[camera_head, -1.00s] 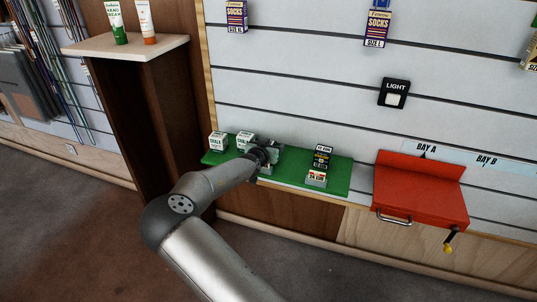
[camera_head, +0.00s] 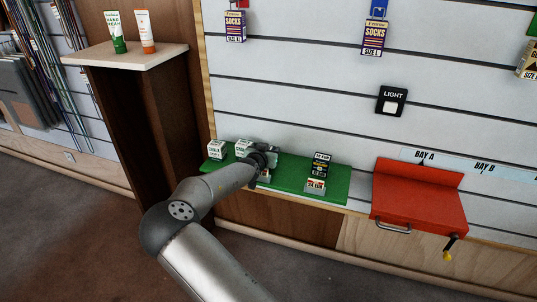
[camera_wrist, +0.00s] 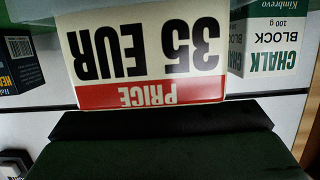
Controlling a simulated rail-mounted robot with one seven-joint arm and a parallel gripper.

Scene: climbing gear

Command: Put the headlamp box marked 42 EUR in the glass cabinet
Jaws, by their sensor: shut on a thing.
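My gripper (camera_head: 264,157) is at the middle of the green shelf (camera_head: 335,190), beside the white chalk boxes. It is shut on a box, mostly hidden by the jaws. In the wrist view a price label (camera_wrist: 140,50) reading 35 EUR, upside down, fills the upper middle, very close; I take it to belong to this box. No 42 EUR mark is legible. A dark headlamp box (camera_head: 321,165) stands right of my gripper, above a label that seems to read 24 EUR. Part of a dark blue box (camera_wrist: 18,65) shows at the wrist view's left. No glass cabinet is in view.
Chalk boxes (camera_head: 216,149) stand left of my gripper; one chalk box (camera_wrist: 270,45) shows at the wrist view's right. A red box-like unit (camera_head: 418,205) with a handle is right of the shelf. A LIGHT switch (camera_head: 391,100) is above. Two tubes stand on a wooden ledge (camera_head: 130,55).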

